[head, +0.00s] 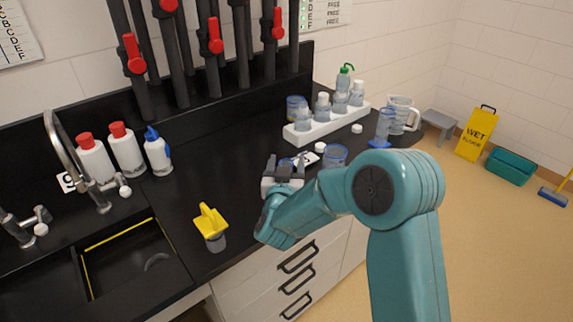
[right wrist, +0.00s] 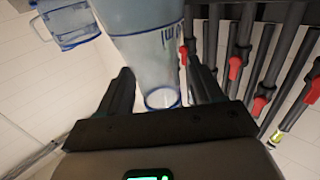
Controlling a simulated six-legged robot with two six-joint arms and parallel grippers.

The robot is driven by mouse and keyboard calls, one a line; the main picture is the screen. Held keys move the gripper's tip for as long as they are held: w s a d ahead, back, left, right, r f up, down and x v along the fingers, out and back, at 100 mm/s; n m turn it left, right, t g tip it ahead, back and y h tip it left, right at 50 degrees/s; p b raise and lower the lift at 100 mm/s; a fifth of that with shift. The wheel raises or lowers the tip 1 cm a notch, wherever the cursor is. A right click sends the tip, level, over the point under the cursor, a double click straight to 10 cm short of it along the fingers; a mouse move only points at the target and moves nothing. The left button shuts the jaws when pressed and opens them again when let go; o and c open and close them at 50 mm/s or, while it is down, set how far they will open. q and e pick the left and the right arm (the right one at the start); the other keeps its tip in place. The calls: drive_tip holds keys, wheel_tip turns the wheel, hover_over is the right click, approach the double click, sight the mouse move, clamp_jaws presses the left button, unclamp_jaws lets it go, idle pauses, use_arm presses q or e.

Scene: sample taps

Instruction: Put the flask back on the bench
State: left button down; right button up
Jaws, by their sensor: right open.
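My right gripper (head: 284,170) is low over the black bench, near its front edge, and its jaws are open. In the right wrist view, the flask (right wrist: 152,45) is clear with blue markings and a narrow, blue-rimmed mouth. It lies between the two spread fingers (right wrist: 160,90), with gaps showing beside its neck. In the head view the flask is mostly hidden by the gripper, so I cannot tell how its base meets the bench (head: 180,195). My left gripper is out of view.
A blue-rimmed beaker (head: 335,155) stands just right of the gripper. A white rack (head: 328,124) with bottles, a blue-based cylinder (head: 384,127) and a jug (head: 402,113) stand behind. A yellow-topped vessel (head: 211,227) is left, beside the sink (head: 125,265).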

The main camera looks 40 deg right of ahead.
drive_tip(key=b+v, duration=0.2)
drive_tip(key=v, duration=1)
